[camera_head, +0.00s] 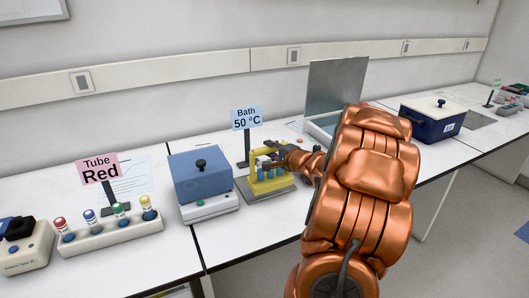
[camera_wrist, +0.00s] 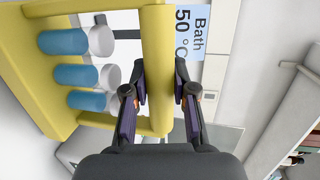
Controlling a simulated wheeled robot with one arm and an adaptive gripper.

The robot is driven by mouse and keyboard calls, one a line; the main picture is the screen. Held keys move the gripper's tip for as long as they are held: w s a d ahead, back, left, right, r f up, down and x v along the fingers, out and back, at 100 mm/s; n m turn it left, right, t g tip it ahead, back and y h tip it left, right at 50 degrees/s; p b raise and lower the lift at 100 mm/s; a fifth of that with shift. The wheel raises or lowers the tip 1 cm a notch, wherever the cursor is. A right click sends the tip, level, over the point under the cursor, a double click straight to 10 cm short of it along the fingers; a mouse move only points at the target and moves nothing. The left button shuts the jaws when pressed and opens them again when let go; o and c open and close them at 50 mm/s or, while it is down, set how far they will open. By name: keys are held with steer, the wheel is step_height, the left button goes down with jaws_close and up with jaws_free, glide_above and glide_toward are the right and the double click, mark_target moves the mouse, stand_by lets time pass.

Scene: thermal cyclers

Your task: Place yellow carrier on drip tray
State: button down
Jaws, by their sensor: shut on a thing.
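The yellow carrier (camera_head: 255,183) is a frame with a top handle and holds several blue tubes with white caps. In the wrist view the yellow carrier (camera_wrist: 157,35) fills the left side, and its handle bar passes between the two fingers. My gripper (camera_wrist: 159,85) is shut on that bar; in the head view my gripper (camera_head: 281,156) reaches it from the right. A flat grey tray (camera_head: 289,188), apparently the drip tray, lies under the carrier. The carrier looks upright over it; I cannot tell whether they touch.
A blue-lidded device (camera_head: 200,178) stands close left of the tray. The "Bath 50 °C" sign (camera_head: 246,120) stands behind. A rack of coloured-cap tubes (camera_head: 110,234) is farther left. A metal panel (camera_head: 336,88) stands upright behind my arm; a dark blue bath (camera_head: 433,120) is right.

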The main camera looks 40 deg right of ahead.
steer(key=w+d+f, duration=0.2)
steer(key=w+f, duration=0.2)
steer(key=w, duration=0.1)
steer(key=shift+w+d, duration=0.4)
steer(key=shift+f, duration=0.1)
stand_by(0.3)
steer(key=c, duration=0.9)
jaws_free()
steer(key=shift+f, duration=0.1)
steer(key=shift+c, duration=0.2)
steer(key=v, duration=1.2)
